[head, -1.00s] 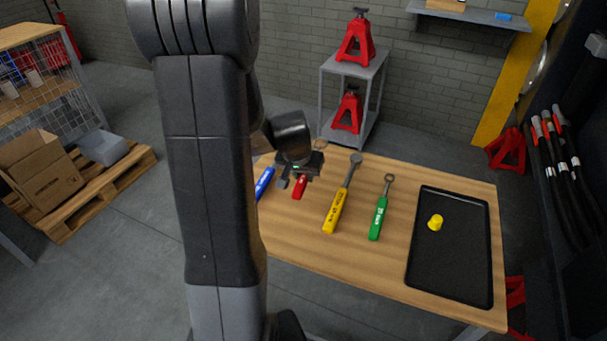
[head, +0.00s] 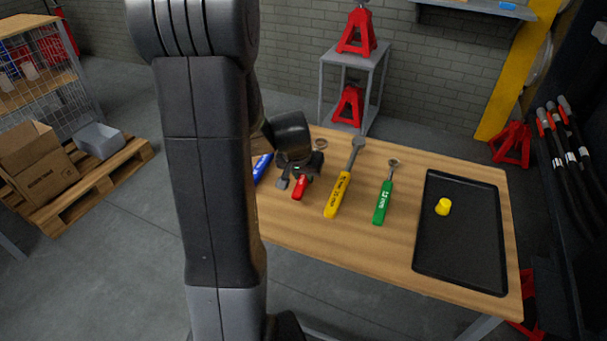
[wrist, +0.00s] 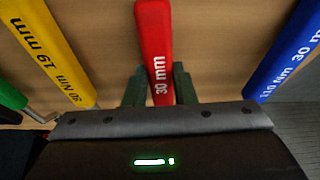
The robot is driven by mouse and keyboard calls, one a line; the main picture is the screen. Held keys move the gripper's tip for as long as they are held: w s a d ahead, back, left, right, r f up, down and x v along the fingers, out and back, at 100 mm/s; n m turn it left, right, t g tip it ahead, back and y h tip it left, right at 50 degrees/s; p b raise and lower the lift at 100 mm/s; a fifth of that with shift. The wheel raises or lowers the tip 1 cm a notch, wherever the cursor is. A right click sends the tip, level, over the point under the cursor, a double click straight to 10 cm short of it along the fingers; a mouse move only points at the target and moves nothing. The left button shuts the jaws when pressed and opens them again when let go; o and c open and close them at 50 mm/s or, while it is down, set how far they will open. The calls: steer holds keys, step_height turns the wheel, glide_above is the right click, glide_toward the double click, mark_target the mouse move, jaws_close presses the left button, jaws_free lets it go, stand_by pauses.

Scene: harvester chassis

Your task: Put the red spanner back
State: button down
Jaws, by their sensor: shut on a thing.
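My gripper (head: 294,184) is shut on the red spanner (head: 299,190). The handle's free end points toward the table's near edge. The ring end (head: 320,142) shows past the gripper; the shaft between is mostly hidden. The spanner is over the wooden table (head: 330,245), between the blue spanner (head: 262,168) and the yellow spanner (head: 339,194). I cannot tell whether it touches the tabletop.
A green spanner (head: 383,203) lies right of the yellow one. A black tray (head: 460,255) with a yellow piece (head: 443,206) takes up the table's right end. The front strip of the table is clear. A stand (head: 369,75) with red jacks is behind.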

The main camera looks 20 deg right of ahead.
steer(key=c, duration=1.1)
jaws_free()
steer(key=p+v, duration=0.1)
steer(key=v, duration=1.3)
steer(key=shift+f+p, duration=0.1)
steer(key=shift+p, duration=0.2)
steer(key=b+x, duration=0.1)
steer(key=x, duration=1.2)
steer(key=shift+f+b, duration=0.2)
steer(key=shift+b, duration=0.1)
steer(key=shift+w+d+p, duration=0.15)
steer(key=shift+p, duration=0.15)
steer(key=shift+r+p, duration=0.65)
steer(key=shift+r, duration=0.1)
steer(key=shift+f, duration=0.15)
